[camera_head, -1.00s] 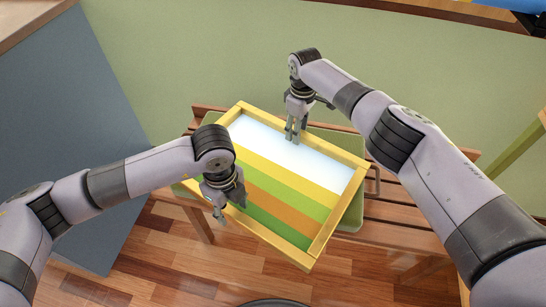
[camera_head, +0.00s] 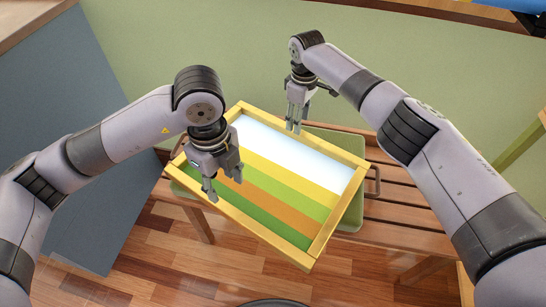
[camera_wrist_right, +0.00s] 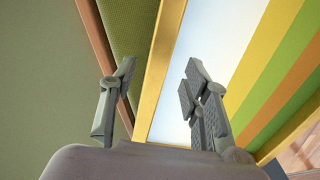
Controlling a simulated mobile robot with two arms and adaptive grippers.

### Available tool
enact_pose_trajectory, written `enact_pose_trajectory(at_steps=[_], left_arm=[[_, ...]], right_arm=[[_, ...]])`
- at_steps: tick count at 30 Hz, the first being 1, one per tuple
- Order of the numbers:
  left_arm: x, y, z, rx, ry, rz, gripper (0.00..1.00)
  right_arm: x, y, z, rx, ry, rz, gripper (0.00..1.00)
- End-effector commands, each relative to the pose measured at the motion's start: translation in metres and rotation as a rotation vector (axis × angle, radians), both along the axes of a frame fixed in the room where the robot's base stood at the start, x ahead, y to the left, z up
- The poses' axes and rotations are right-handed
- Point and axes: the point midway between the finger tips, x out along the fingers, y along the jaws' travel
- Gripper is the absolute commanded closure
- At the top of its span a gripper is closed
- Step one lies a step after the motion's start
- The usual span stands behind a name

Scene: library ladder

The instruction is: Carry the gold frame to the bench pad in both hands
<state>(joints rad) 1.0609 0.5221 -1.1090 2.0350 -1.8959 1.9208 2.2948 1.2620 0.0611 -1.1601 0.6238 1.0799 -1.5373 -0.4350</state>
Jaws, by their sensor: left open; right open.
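The gold frame (camera_head: 264,232) holds a striped picture in white, yellow, orange and green. It lies tilted on the green bench pad (camera_head: 349,218), overhanging the bench's front edge. My left gripper (camera_head: 225,186) is open above the frame's left part and looks clear of it. My right gripper (camera_head: 293,125) is open above the frame's far rail. In the right wrist view the open fingers (camera_wrist_right: 155,100) stand on either side of the gold rail (camera_wrist_right: 160,75), which passes between them without being gripped.
The slatted wooden bench (camera_head: 400,212) stands against a green wall (camera_head: 220,50). A blue-grey panel (camera_head: 50,110) is at the left. The wooden floor (camera_head: 150,250) in front is clear.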

Motion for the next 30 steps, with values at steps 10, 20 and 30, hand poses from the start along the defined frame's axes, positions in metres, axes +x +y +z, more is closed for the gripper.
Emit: enact_pose_trajectory(at_steps=[10,20,30], left_arm=[[0.0,0.0,-0.001,0.0,0.0,0.0,0.57],[0.0,0.0,-0.001,0.0,0.0,0.001,0.57],[0.0,0.0,-0.001,0.0,0.0,0.0,0.57]], right_arm=[[0.001,0.0,0.066,0.0,-0.002,0.0,0.57],[0.0,0.0,0.077,-0.001,0.0,0.0,0.57],[0.0,0.0,0.076,-0.001,0.0,0.0,0.57]])
